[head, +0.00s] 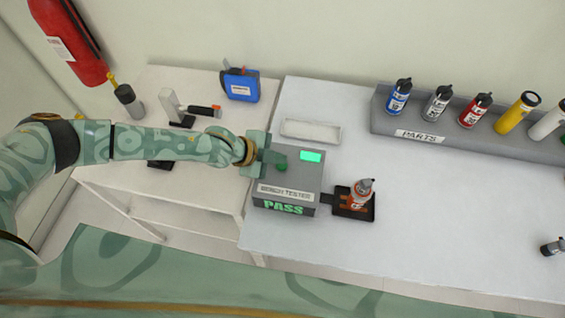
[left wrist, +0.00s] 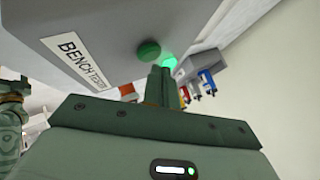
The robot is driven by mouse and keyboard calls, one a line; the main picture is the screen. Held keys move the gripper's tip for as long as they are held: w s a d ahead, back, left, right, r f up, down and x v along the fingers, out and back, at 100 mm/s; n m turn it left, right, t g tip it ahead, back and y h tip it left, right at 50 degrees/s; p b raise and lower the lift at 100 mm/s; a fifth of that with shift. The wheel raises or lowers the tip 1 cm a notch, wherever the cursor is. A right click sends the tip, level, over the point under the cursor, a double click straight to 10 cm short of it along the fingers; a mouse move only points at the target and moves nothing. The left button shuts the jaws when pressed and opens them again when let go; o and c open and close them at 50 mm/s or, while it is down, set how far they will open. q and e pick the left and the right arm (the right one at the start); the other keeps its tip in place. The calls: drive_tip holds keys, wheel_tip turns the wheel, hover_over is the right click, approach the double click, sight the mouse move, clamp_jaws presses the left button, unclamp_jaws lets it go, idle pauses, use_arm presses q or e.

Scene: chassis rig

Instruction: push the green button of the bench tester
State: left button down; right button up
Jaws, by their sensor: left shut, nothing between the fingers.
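The bench tester (head: 303,183) is a grey box at the left end of the right-hand table. The green button (head: 281,167) is a dome on the top. It also shows in the left wrist view (left wrist: 148,52). My left gripper (head: 274,157) is shut and empty, with its fingertips just beside the button in the head view. In the left wrist view the fingers (left wrist: 160,72) point up just below and right of the button; I cannot tell whether they touch it. My right gripper is not in view.
A grey rack (head: 408,131) of several bottles stands at the back. A blue case (head: 240,86) is on the left table. The right table's middle is clear.

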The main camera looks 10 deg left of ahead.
sight(278, 166)
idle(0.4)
use_arm(q)
drive_tip(key=shift+f, duration=0.55)
idle(0.4)
drive_tip(key=shift+r+p, duration=0.55)
drive_tip(key=shift+r, duration=0.05)
wheel_tip(278, 166, up, 6)
drive_tip(key=p, duration=0.6)
